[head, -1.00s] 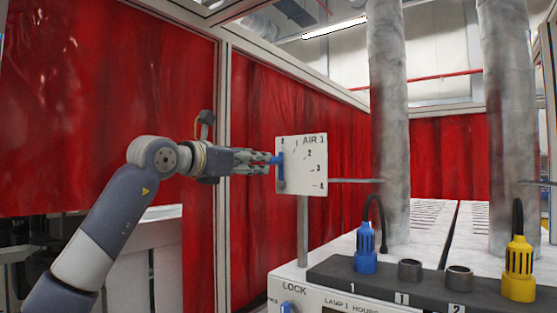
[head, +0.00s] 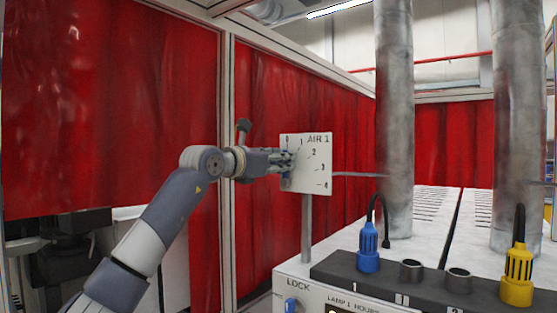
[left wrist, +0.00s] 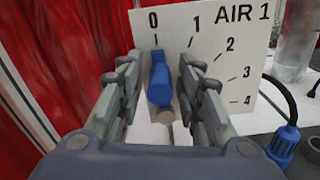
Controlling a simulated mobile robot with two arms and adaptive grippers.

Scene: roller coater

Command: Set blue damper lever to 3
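The blue damper lever (left wrist: 160,82) points up at 0 on the white AIR 1 plate (left wrist: 228,30), whose scale runs from 0 to 4. In the head view the plate (head: 318,165) stands on a grey post, and the lever is mostly hidden behind the fingers. My left gripper (left wrist: 160,75) is around the lever, one finger on each side. It looks open, with narrow gaps between the fingers and the lever. It also shows at the plate's left side in the head view (head: 288,161). My right gripper is in neither view.
Right of the plate stand large metal ducts (head: 394,120). Below are a blue plug (head: 368,250) and a yellow plug (head: 517,272) on a dark socket strip (head: 425,283). Red curtains (head: 110,110) hang behind and left of my arm.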

